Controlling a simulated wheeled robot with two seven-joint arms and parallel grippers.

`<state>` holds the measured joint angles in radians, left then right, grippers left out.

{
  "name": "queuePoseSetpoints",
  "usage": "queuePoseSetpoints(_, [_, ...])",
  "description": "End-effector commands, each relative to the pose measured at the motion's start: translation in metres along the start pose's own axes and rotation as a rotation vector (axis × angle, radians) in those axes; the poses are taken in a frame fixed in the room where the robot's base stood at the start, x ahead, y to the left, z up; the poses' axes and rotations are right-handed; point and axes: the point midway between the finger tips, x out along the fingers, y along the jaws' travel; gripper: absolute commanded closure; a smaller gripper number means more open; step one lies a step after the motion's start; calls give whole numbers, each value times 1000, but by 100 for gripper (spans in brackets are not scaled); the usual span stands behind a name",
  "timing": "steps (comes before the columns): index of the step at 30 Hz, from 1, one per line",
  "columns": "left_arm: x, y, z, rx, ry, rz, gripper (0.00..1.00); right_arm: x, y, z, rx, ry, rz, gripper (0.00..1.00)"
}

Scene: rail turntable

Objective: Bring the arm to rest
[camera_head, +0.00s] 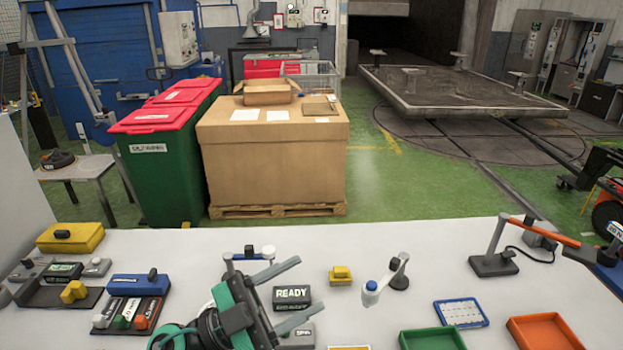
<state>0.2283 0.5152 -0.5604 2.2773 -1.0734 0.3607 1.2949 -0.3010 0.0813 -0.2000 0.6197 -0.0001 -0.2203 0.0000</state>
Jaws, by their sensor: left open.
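My left gripper (310,285) comes in from the bottom of the view, over the white table (390,255). Its two grey fingers are spread apart and point to the right. Nothing shows between them except a black block marked READY (291,295), seen past the fingers. I cannot tell how high the gripper is above the table. My right gripper is not in view.
At right are a blue-framed tray (460,313), a green tray (432,339), an orange tray (545,332) and a grey-orange stand (493,263). Coloured blocks crowd the left.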

Motion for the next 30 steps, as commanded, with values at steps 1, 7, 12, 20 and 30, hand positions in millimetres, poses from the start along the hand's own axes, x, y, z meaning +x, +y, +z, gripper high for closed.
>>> queuePoseSetpoints(1, [-6, -14, 1, -18, -9, -120, 46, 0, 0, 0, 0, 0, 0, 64])
queuePoseSetpoints(7, [-54, -64, 30, -76, -176, -568, 46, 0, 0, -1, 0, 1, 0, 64])
queuePoseSetpoints(12, [-122, -73, 75, -161, -459, -860, 46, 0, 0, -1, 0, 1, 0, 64])
queuePoseSetpoints(20, [-241, -7, 136, -380, -1050, -1057, 46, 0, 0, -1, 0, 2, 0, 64])
queuePoseSetpoints(30, [-334, 126, 140, -706, -1653, -874, 46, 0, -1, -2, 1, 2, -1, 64])
